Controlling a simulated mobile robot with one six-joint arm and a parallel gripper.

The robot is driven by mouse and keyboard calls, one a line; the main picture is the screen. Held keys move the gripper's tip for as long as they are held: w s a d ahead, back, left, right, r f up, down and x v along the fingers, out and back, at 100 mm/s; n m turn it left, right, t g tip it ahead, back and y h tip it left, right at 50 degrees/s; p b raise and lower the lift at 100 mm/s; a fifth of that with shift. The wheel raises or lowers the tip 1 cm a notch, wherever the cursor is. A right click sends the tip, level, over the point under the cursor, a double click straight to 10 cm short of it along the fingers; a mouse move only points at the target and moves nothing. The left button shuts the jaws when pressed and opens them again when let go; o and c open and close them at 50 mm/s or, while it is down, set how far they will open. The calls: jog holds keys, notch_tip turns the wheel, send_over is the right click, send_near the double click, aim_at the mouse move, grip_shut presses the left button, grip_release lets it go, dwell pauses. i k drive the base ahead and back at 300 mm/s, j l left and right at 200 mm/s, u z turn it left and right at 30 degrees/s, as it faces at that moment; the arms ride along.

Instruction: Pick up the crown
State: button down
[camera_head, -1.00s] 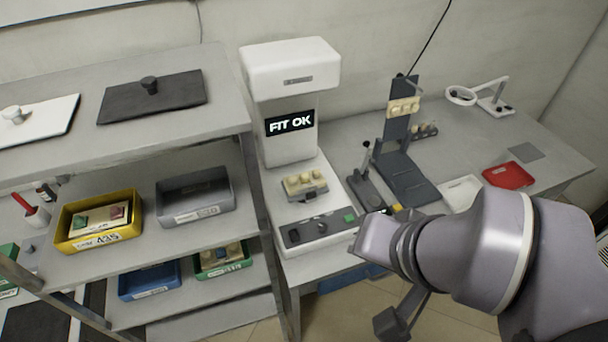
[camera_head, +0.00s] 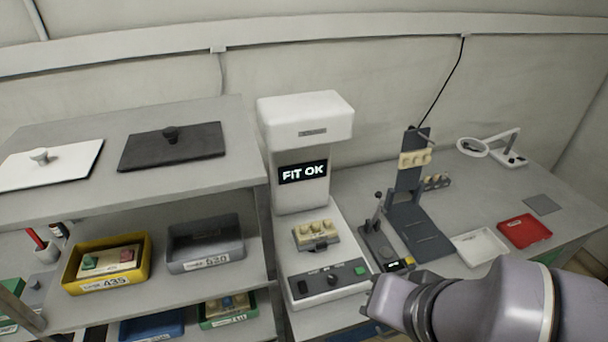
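No crown can be told apart for sure; the pieces are too small. A cream dental model with several tooth-like bumps (camera_head: 316,234) sits on the stage of a white machine (camera_head: 306,113), whose screen reads "FIT OK". Other cream tooth pieces sit on a dark upright stand (camera_head: 410,177) and on a small holder (camera_head: 436,181) beside it. My arm's wrist comes in at the lower right, in front of the bench. My gripper's fingers are out of the picture, so what they hold is hidden.
A yellow bin (camera_head: 148,262) marked 435 and a grey bin (camera_head: 205,243) share a shelf at left; blue and green bins are below. A black lever device (camera_head: 379,245) stands beside the machine. White (camera_head: 481,247) and red (camera_head: 524,231) trays lie at right. A ring lamp stands behind.

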aim_at(315, 225)
jog(key=i+u, duration=0.2)
jog(key=u, duration=0.2)
jog(key=i+l+u, duration=0.15)
jog(key=u, duration=0.2)
jog(key=i+l+u, duration=0.2)
jog(key=u, duration=0.2)
